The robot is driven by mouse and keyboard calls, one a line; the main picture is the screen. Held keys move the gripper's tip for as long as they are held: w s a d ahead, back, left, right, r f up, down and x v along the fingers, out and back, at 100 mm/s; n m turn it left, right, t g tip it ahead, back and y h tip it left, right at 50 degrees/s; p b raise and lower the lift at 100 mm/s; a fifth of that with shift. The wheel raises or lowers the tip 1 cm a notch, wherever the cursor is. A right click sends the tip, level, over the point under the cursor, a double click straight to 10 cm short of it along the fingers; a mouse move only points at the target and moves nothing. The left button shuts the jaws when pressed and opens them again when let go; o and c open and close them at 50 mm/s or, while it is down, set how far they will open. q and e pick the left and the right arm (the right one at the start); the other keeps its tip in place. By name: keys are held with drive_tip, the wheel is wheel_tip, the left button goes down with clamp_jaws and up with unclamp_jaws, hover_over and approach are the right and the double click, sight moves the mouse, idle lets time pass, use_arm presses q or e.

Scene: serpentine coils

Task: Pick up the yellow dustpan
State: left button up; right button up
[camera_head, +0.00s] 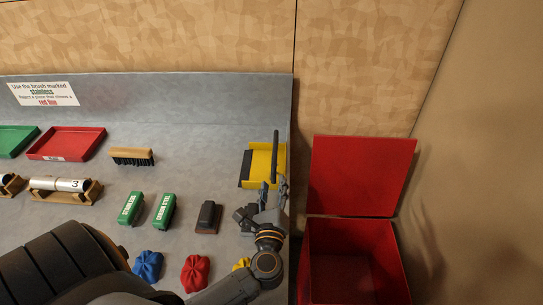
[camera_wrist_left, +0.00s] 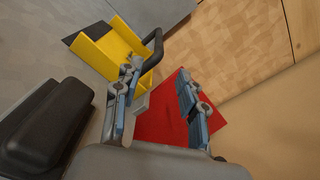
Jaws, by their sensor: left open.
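The yellow dustpan (camera_head: 262,160) lies near the right end of the grey bench, with a black handle along its right side. In the left wrist view the dustpan (camera_wrist_left: 112,52) is at the upper left, and its black handle curves toward my fingertips. My left gripper (camera_head: 271,188) is open at the near side of the dustpan. In the left wrist view its fingers (camera_wrist_left: 158,76) are apart, the left one overlapping the dustpan's edge near the handle. I cannot tell whether it touches. My right gripper is not in view.
An open red bin (camera_head: 352,262) stands right of the bench. A dark block (camera_head: 207,217), green blocks (camera_head: 131,208), a wooden brush (camera_head: 131,156), a red tray (camera_head: 66,143) and crumpled blue (camera_head: 148,266) and red cloths (camera_head: 195,272) lie left of the gripper. A wall closes the back.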

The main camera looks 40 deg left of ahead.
sight(275, 151)
use_arm(q)
drive_tip(key=x, duration=1.3)
drive_tip(key=shift+w+a, duration=0.2)
drive_tip(key=shift+a, duration=0.15)
drive_tip(key=shift+s, duration=0.1)
drive_tip(key=shift+c, duration=1.2)
drive_tip(key=shift+r, duration=0.1)
clamp_jaws()
